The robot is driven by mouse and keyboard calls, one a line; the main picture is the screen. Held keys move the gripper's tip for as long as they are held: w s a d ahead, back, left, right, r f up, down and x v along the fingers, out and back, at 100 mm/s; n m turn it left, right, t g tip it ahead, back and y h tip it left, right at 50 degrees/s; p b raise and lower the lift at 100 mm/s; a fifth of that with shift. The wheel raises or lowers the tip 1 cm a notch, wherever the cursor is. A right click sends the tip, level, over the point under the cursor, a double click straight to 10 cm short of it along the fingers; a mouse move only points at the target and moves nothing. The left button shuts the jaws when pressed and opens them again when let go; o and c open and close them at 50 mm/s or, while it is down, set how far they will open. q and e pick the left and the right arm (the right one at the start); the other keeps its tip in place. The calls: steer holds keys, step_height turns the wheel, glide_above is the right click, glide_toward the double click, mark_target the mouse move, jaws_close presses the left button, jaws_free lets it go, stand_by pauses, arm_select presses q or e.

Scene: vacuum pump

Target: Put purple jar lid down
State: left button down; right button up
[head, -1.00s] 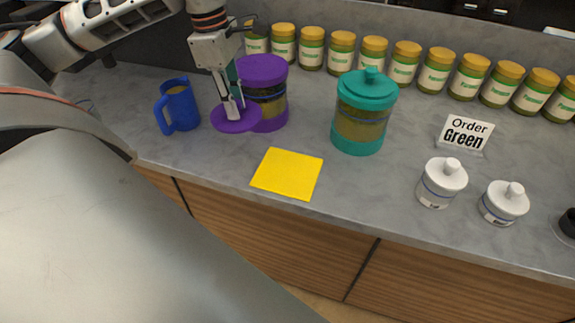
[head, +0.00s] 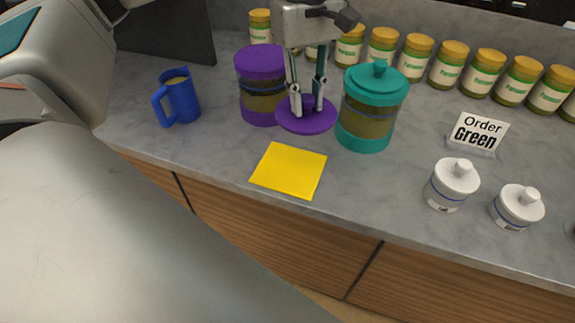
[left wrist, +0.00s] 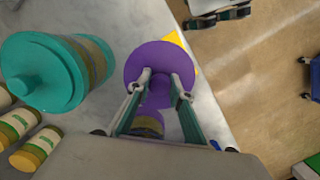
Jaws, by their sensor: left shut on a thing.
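The purple jar lid (head: 306,119) is a flat disc with a knob, between the purple jar and the teal jar in the head view. My left gripper (head: 306,108) points down and is shut on its knob. The lid also shows in the left wrist view (left wrist: 150,58), between the fingertips (left wrist: 160,78). I cannot tell whether the lid touches the counter. My right gripper is not in view.
The teal jar (head: 371,106) with its lid stands close on the right. A yellow square (head: 289,170) lies in front. A blue mug (head: 178,98) is at left, two white jars (head: 452,185) at right. A sign (head: 477,132) reads "Order Green". Several labelled jars (head: 449,65) line the back.

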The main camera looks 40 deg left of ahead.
mark_target(290, 113)
arm_select(q)
steer(key=n, duration=0.1)
steer(key=r+n, duration=0.1)
steer(key=n, duration=0.2)
steer(key=shift+s+a+r+n+t+b, duration=0.15)
steer(key=shift+s+r+n+t+b, duration=0.15)
steer(key=shift+n+b, duration=0.1)
steer(key=n, duration=0.3)
steer(key=r+n, duration=0.1)
steer(key=n, duration=0.1)
steer(key=shift+s+a+t+b, duration=0.25)
steer(key=shift+a+t+b, duration=0.05)
steer(key=shift+a+b, duration=0.1)
steer(key=n, duration=0.3)
steer(key=r+n, duration=0.1)
steer(key=n, duration=0.1)
steer(key=shift+s+a+t+b, duration=0.25)
steer(key=shift+t+b, duration=0.05)
steer(key=shift+b, duration=0.05)
steer(key=n, duration=0.4)
steer(key=shift+s+a+r+n+y, duration=0.25)
steer(key=shift+s+r+n+y, duration=0.05)
steer(key=shift+r+n, duration=0.1)
steer(key=shift+f+b, duration=0.1)
steer(key=shift+b, duration=0.2)
steer(key=shift+n, duration=0.3)
step_height(290, 113, down, 15)
steer(key=shift+b, duration=0.8)
step_height(290, 113, down, 4)
steer(key=shift+f, duration=0.4)
